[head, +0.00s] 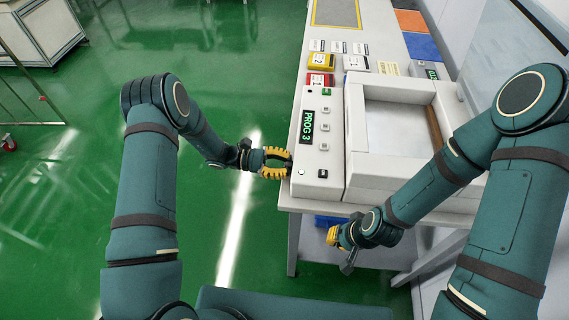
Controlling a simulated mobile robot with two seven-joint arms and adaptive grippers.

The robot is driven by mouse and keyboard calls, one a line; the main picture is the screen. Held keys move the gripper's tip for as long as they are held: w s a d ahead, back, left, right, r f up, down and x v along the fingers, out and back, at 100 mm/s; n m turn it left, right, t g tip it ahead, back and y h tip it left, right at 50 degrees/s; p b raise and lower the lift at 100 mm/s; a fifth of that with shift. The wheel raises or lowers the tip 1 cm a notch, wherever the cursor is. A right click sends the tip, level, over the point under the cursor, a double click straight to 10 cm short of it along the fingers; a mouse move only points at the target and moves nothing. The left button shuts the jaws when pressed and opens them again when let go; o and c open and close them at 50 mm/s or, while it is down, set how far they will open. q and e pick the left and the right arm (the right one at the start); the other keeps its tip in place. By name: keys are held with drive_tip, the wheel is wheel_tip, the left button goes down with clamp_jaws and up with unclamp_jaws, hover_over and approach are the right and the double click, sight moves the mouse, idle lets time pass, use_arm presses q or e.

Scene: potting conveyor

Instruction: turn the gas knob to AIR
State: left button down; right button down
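I cannot make out a gas knob or an AIR mark; the knob may be hidden by my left gripper. My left gripper (283,163) is at the left edge of the panel, near its front corner. Its yellow fingers are apart, and I see nothing clearly held between them. My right gripper (336,240) hangs low in front of the bench, away from the panel; its fingers are too small and overlapped to read.
A white chamber with a pale lid (396,130) adjoins the panel. Red (319,80) and yellow (321,62) numbered blocks sit behind it. A blue item (330,221) shows under the bench. The green floor (220,70) on the left is open, with a white cabinet (42,28) farther off.

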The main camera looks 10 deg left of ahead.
use_arm(q)
drive_tip(key=shift+n, duration=0.4)
drive_tip(key=n, duration=0.2)
drive_tip(key=shift+n, duration=2)
drive_tip(key=c, duration=0.7)
unclamp_jaws()
drive_tip(key=shift+c, duration=0.2)
drive_tip(key=a, duration=1.2)
drive_tip(key=shift+w+f, duration=0.15)
drive_tip(key=shift+w, duration=0.15)
